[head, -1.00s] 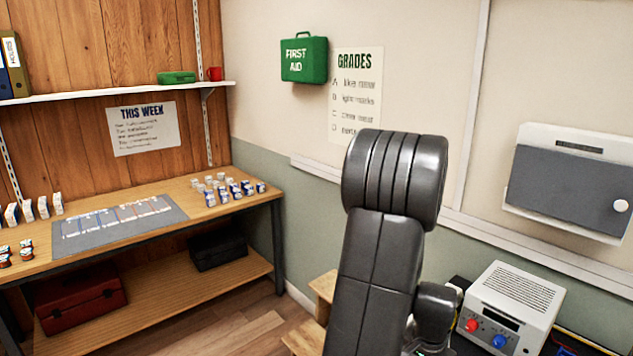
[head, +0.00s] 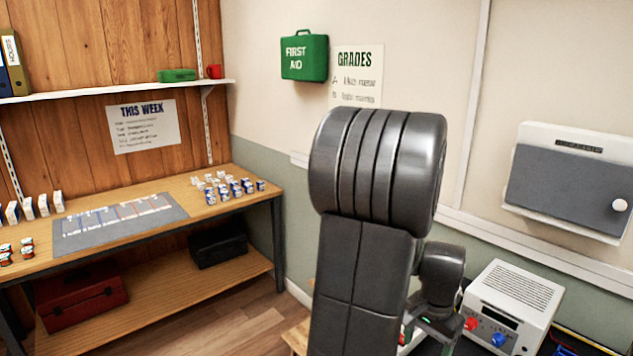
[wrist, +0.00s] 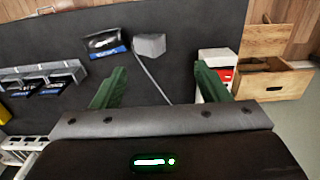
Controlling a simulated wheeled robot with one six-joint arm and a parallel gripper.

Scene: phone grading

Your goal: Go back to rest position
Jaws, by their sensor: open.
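My gripper (wrist: 155,90) shows in the wrist view with its two green fingers spread wide apart. Nothing is between the fingers. It hangs above a dark mat (wrist: 190,25). A phone (wrist: 104,44) with a blue edge lies on the mat ahead of the left finger. A grey block (wrist: 149,45) with a cable sits beside it. In the head view my dark arm fills the middle and hides much of what lies behind it. The gripper's fingers cannot be made out there.
A grey rack (wrist: 40,80) holding phones stands at the left of the wrist view. A wooden box (wrist: 272,72) and a white-and-red box (wrist: 216,66) are at the right. In the head view a workbench (head: 100,255) stands left and a white power unit (head: 515,300) stands right.

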